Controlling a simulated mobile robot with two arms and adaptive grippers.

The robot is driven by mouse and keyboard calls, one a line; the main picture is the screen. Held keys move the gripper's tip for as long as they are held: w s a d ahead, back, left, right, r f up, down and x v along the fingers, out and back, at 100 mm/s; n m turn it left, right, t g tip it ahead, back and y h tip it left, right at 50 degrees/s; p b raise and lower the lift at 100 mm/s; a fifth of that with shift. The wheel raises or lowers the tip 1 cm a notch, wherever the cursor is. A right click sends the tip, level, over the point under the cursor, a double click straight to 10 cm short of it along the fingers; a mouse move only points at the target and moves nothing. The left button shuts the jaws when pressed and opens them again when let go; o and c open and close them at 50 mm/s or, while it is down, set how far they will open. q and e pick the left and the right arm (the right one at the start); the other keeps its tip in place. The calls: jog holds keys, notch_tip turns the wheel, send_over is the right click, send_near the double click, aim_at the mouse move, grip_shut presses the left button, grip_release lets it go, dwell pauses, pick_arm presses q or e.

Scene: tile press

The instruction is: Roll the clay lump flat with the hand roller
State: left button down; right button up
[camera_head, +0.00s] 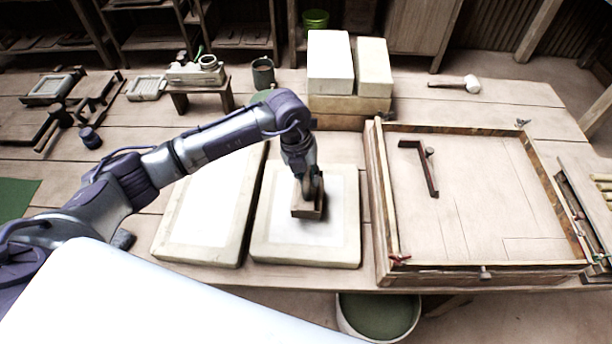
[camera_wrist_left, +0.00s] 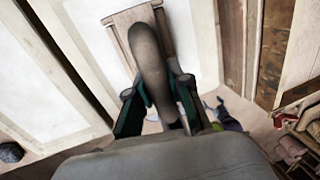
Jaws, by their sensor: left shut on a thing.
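My left gripper (camera_head: 312,190) is over the right-hand pale slab (camera_head: 343,246). It is shut on the dark, rounded handle of a brown wooden tool (camera_head: 305,210), which may be the hand roller. The tool's flat wooden body is low over the slab's white middle; I cannot tell if it touches. In the left wrist view the grey-brown handle (camera_wrist_left: 148,58) stands between the two fingers, with a wooden board (camera_wrist_left: 126,19) beyond it. I cannot make out a clay lump; the tool and gripper may hide it. My right gripper is not in view.
A second pale slab (camera_head: 196,251) lies close on the left. A wooden-walled tray (camera_head: 377,190) with a dark angled tool (camera_head: 420,165) stands on the right. White blocks (camera_head: 330,62) stand behind. A mallet (camera_head: 456,84) lies at the back right, with bare table around it.

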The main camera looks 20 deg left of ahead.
pick_arm(q)
jog(key=shift+s+f, duration=0.15)
jog(key=shift+f, duration=0.05)
jog(key=r+p, duration=0.5)
jog(key=r, duration=0.2)
jog(key=shift+w+r, duration=0.2)
jog(key=shift+f, duration=0.1)
jog(key=shift+d+f+b, duration=0.1)
jog(key=shift+f+b, duration=1.85)
jog(key=shift+f, duration=0.3)
jog(key=shift+f, duration=0.2)
